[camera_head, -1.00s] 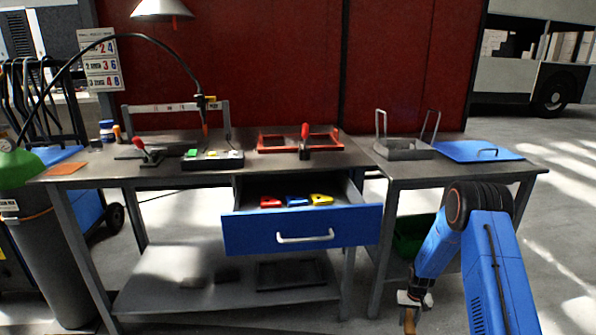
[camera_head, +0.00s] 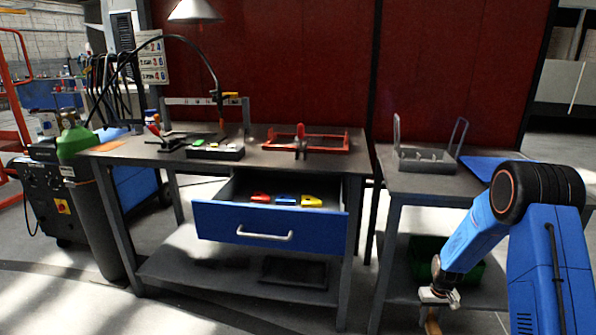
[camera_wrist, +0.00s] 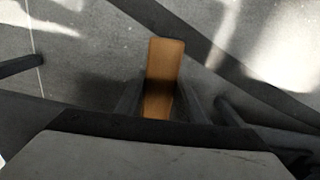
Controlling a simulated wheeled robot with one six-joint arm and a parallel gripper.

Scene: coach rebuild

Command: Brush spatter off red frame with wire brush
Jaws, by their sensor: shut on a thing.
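The red frame (camera_head: 335,142) lies flat on the workbench at the back right of its top. A red-handled clamp (camera_head: 300,140) stands at its front edge. My gripper (camera_head: 431,310) hangs low in front of the right-hand table, well away from the frame. It is shut on a wooden handle, which shows in the wrist view (camera_wrist: 164,62) between the two fingers. I take this to be the wire brush; its bristles are not visible.
An open blue drawer (camera_head: 270,224) juts out below the bench, holding red, blue and yellow items. A metal basket (camera_head: 428,160) and a blue sheet (camera_head: 483,166) lie on the right table. A green bin (camera_head: 420,250) sits below. A green-topped gas cylinder (camera_head: 78,140) stands at left.

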